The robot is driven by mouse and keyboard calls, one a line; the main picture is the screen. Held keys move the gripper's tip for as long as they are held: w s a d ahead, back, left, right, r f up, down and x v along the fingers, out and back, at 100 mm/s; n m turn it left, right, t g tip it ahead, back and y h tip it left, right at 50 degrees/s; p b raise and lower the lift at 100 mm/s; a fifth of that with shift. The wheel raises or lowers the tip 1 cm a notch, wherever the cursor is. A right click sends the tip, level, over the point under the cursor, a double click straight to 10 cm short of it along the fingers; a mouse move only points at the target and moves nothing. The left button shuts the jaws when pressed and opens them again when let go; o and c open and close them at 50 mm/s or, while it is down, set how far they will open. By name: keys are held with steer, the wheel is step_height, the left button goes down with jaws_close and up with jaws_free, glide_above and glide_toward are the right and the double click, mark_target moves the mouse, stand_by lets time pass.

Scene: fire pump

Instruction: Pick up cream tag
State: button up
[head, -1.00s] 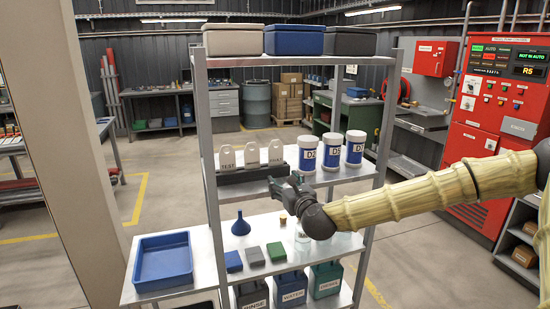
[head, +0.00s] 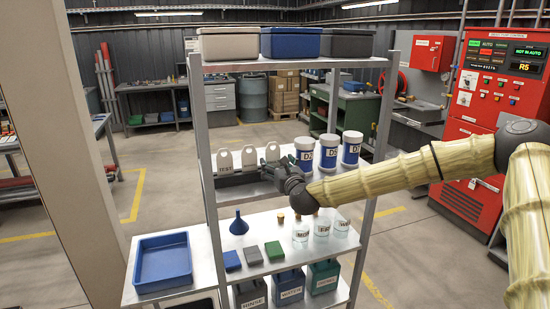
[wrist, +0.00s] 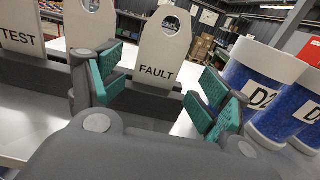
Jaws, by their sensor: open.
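Three cream tags with a hole at the top stand upright in a dark rack (head: 232,180) on the middle shelf. The left one (head: 225,162) reads TEST, the middle one (head: 249,159) has its label hidden in the wrist view, and the right one (head: 272,152) reads FAULT. My gripper (head: 274,170) is at the right end of the rack. In the wrist view my gripper (wrist: 160,86) is open, its teal pads apart on either side of the FAULT tag (wrist: 163,45). The tag stands beyond the fingertips, with no visible contact.
White-and-blue jars (head: 304,154) stand close to the right of my gripper; one labelled D2 is near the right finger in the wrist view (wrist: 255,85). Bins sit on the top shelf.

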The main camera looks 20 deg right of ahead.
mark_target(273, 152)
steer(key=w, duration=0.4)
steer(key=shift+w+a+r+p, duration=0.1)
steer(key=shift+a+r+p, duration=0.05)
steer(key=shift+a+p, duration=0.25)
steer(key=shift+d, duration=0.35)
steer(key=shift+c, duration=1.4)
steer(key=shift+a, duration=0.1)
steer(key=shift+r+b, duration=0.3)
steer(key=shift+b, duration=0.2)
step_height(273, 152, up, 2)
steer(key=shift+r+b, duration=0.2)
steer(key=shift+b, duration=0.7)
steer(key=shift+c, duration=0.5)
steer(key=s+d, duration=0.1)
steer(key=s+b, duration=0.1)
steer(key=shift+s+d+r, duration=0.15)
steer(key=shift+s+d, duration=0.2)
jaws_close()
steer(key=s+d+r+b, duration=0.1)
steer(key=s+d+b, duration=0.3)
steer(key=s+d, duration=0.3)
steer(key=s, duration=0.3)
steer(key=shift+s+d+r, duration=0.2)
steer(key=shift+s+r, duration=0.1)
steer(key=shift+s, duration=0.05)
